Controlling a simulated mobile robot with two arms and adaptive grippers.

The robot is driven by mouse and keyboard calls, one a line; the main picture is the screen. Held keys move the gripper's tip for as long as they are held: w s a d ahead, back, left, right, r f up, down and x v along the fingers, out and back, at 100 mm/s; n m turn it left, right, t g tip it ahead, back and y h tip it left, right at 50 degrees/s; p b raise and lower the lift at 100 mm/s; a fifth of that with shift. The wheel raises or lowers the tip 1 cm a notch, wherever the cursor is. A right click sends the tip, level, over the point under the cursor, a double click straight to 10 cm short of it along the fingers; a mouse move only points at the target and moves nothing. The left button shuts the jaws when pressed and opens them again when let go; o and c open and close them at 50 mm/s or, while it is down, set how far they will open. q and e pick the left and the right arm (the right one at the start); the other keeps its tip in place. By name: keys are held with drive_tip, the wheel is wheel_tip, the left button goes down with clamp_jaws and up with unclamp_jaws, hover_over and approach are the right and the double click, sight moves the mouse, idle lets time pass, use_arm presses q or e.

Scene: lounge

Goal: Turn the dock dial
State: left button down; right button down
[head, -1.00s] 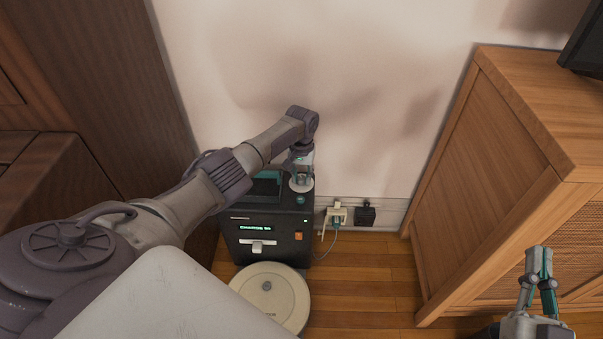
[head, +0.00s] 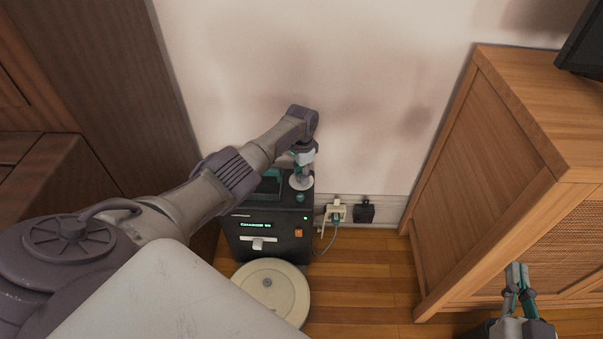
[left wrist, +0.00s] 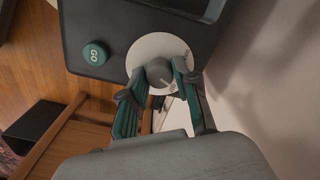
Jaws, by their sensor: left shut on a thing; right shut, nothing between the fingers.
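The dock (head: 274,228) is a dark box against the wall with a lit green display on its front. The dial is a grey knob (left wrist: 159,73) on a white round plate (left wrist: 150,48) on the dock's top, with a pale mark on the knob. My left gripper (left wrist: 158,80) reaches down from above and is shut on the knob, one finger on each side. In the head view the left gripper (head: 301,176) largely hides the knob. A round teal GO button (left wrist: 95,53) sits beside the dial plate. My right gripper (head: 516,272) is shut and empty at the lower right.
A cream robot vacuum (head: 276,288) lies on the floor before the dock. A socket strip with plugs (head: 347,212) is on the wall right of the dock. A wooden cabinet (head: 480,170) stands at right, with bare floor between.

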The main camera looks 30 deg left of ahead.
use_arm(q)
drive_tip(key=shift+m, duration=2.1)
drive_tip(key=c, duration=0.8)
unclamp_jaws()
drive_tip(key=shift+c, duration=0.2)
wheel_tip(320, 180, up, 12)
